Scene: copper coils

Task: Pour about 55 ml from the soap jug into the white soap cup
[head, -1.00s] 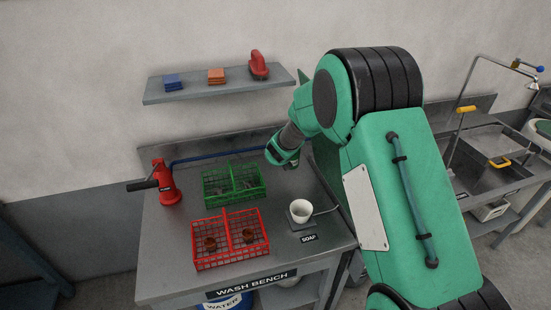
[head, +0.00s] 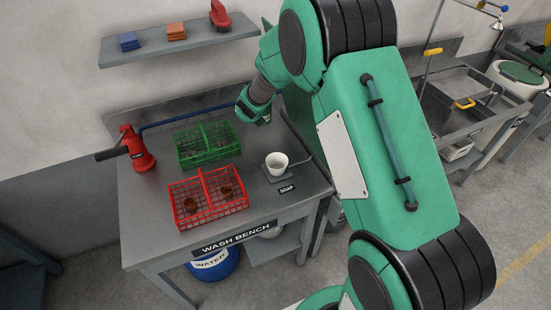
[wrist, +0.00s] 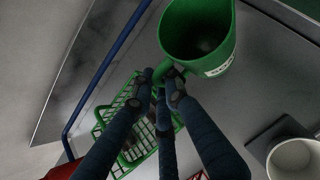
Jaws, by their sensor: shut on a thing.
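A green soap jug (wrist: 200,35) with a white label shows at the top of the wrist view. My gripper (wrist: 172,85) is shut on the jug's handle. The jug's mouth faces the camera and its inside looks dark; I cannot tell the liquid level. In the head view my gripper (head: 252,112) is above the back of the bench, beside the green basket, and the jug is hard to make out there. The white soap cup (head: 277,163) stands upright on a dark square pad by the SOAP label. It also shows at the lower right of the wrist view (wrist: 294,160), apart from the jug.
The wash bench (head: 160,205) holds a green wire basket (head: 207,145), a red wire basket (head: 208,200) with copper coils, and a red pump (head: 136,150). A shelf (head: 180,43) hangs on the wall above. A thin rod reaches right from the cup's pad.

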